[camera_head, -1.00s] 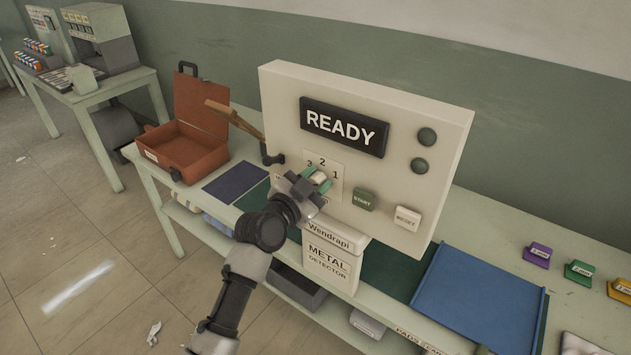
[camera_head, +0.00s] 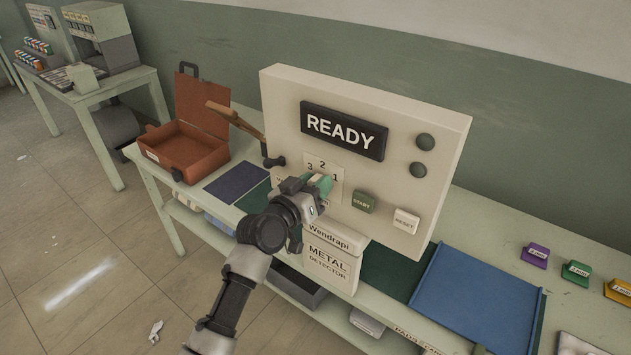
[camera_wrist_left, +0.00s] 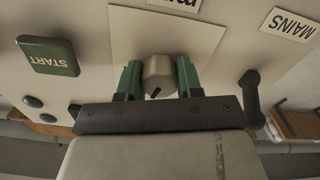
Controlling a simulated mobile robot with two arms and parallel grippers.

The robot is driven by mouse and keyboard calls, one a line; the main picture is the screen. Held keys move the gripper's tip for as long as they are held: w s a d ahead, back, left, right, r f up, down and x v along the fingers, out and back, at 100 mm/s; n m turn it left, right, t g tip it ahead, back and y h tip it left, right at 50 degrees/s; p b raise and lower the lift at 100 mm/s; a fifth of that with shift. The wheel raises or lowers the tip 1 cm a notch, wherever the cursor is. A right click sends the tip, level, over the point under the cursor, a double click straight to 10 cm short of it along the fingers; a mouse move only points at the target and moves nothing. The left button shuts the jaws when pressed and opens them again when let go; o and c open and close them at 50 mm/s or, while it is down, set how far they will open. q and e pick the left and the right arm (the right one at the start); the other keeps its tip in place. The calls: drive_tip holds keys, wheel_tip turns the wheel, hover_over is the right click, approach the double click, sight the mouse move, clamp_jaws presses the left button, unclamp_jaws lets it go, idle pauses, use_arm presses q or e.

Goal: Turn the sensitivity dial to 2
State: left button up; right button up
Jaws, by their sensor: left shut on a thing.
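The sensitivity dial (camera_wrist_left: 158,75) is a small grey-brown knob with a dark pointer mark on the cream metal detector panel (camera_head: 440,125). My left gripper (camera_wrist_left: 158,78) has its green fingers on either side of the knob, shut on it. In the wrist view, which looks upside down, the mark slants toward the lower left. In the head view, my left gripper (camera_head: 307,186) covers the dial, below the scale numerals 3, 2 and 1 (camera_head: 322,165). The display (camera_head: 342,129) reads READY. My right gripper is out of view.
The green START button (camera_head: 363,201) and white RESET button (camera_head: 405,220) sit right of the dial. A dark lever (camera_head: 273,161) sticks out left of it. An open red-brown case (camera_head: 185,150) and a blue tray (camera_head: 475,295) flank the panel.

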use_arm(q)
drive_tip(key=shift+n+p, duration=0.3)
drive_tip(key=shift+n, duration=1.3)
drive_tip(key=o, duration=0.9)
drive_tip(key=shift+s+a, duration=0.1)
drive_tip(key=shift+b+v, duration=1.15)
drive_tip(key=shift+v, duration=4.1)
